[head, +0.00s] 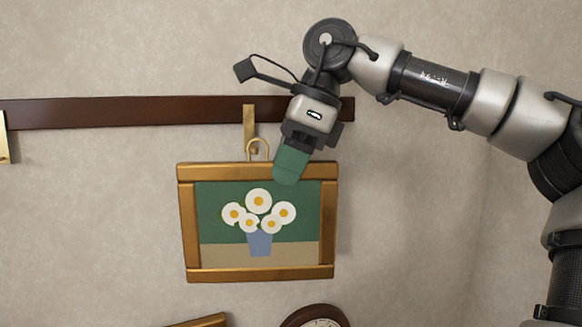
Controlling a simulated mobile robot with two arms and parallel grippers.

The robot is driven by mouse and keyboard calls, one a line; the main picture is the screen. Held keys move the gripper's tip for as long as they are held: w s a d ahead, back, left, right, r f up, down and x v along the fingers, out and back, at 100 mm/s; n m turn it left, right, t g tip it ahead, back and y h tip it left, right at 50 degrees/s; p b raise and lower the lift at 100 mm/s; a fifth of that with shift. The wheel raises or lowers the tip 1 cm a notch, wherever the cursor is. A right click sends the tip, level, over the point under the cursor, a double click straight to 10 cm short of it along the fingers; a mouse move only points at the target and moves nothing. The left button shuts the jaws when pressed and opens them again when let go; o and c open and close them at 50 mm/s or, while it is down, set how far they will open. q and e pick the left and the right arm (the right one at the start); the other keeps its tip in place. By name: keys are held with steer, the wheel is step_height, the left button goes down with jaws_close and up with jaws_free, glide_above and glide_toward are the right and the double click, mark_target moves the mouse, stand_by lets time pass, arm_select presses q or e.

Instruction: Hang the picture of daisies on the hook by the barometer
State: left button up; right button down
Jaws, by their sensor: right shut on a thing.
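The picture of daisies (259,255) has a gold-brown frame and shows white daisies in a blue pot on green. It is upright, tilted very slightly, against or close to the wall. My right gripper (290,165) is shut on the top edge of its frame, right of centre. A wire loop (258,147) stands up from the frame's top middle. A brass hook (249,125) hangs from the dark rail just above, overlapping the loop in view. I cannot tell whether the loop is on the hook. A round dial in a dark case (318,318), perhaps the barometer, is partly cut off at the bottom edge. My left gripper is not in view.
A dark wooden rail (130,112) runs across the wall behind my right gripper. A second gold frame's corner (205,321) shows at the bottom. The wall left of the picture is bare.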

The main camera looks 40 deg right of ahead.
steer(key=shift+w+d+f, duration=0.3)
steer(key=shift+w+d, duration=0.1)
steer(key=shift+w, duration=0.3)
steer(key=shift+w+d+f, duration=0.3)
steer(key=shift+w+d, duration=0.05)
steer(key=shift+w, duration=0.35)
steer(key=c, duration=0.9)
jaws_free()
steer(key=b+v, duration=0.1)
steer(key=v, duration=0.9)
steer(key=shift+s+d+r, duration=0.1)
steer(key=shift+s+r, duration=0.1)
steer(key=shift+r, duration=0.15)
steer(key=shift+f, duration=0.1)
